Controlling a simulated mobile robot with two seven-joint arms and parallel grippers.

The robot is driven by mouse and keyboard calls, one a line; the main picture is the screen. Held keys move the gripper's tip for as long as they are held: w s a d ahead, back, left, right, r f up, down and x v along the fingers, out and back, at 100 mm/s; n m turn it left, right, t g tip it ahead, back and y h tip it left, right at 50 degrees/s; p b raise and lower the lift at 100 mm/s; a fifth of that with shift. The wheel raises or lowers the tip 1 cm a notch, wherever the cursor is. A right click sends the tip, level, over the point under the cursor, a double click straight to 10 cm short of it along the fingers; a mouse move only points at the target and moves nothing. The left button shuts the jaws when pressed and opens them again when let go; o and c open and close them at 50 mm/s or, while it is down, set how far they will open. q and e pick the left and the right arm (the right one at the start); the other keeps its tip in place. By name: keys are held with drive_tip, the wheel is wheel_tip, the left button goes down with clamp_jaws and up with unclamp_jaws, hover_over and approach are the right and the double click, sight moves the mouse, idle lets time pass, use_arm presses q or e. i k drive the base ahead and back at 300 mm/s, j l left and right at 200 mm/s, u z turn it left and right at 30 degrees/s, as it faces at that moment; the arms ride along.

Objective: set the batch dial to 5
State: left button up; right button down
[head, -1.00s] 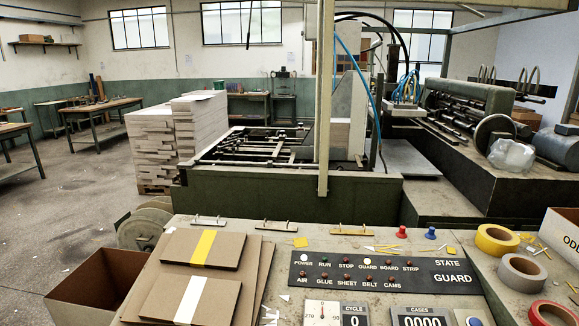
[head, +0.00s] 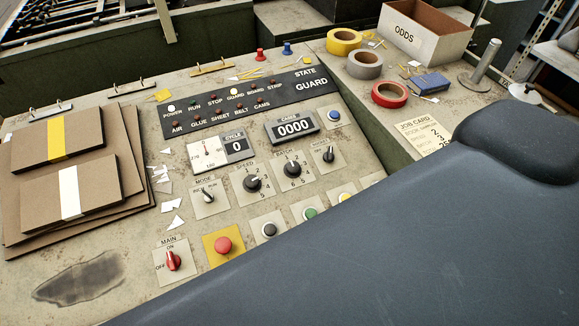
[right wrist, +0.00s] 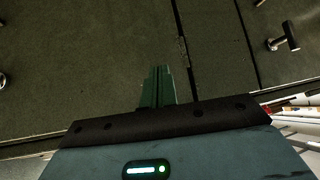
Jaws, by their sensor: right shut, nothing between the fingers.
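The batch dial (head: 292,169) is a black knob on a pale square plate in the middle of the control panel, in the head view. Its plate carries small numerals around the knob; I cannot read for sure which one the pointer marks. Nothing touches the dial. My right gripper (right wrist: 159,72) shows in the right wrist view with its fingers together and empty, over a dark green surface, away from the dial. My right arm fills the lower right of the head view and hides part of the panel. My left gripper is not in view.
The speed dial (head: 252,183) sits left of the batch dial and another small knob (head: 328,156) right of it. Push buttons and a red main switch (head: 173,260) lie nearer. Brown boards (head: 70,190) are at left; tape rolls (head: 389,94) and an ODDS box (head: 425,35) at right.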

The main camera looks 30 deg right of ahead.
sight(292, 169)
drive_tip(key=k+j+z, duration=0.1)
drive_tip(key=j+z, duration=0.15)
drive_tip(key=z, duration=0.25)
drive_tip(key=k+j+z, duration=0.1)
drive_tip(key=z, duration=0.4)
drive_tip(key=j, duration=0.1)
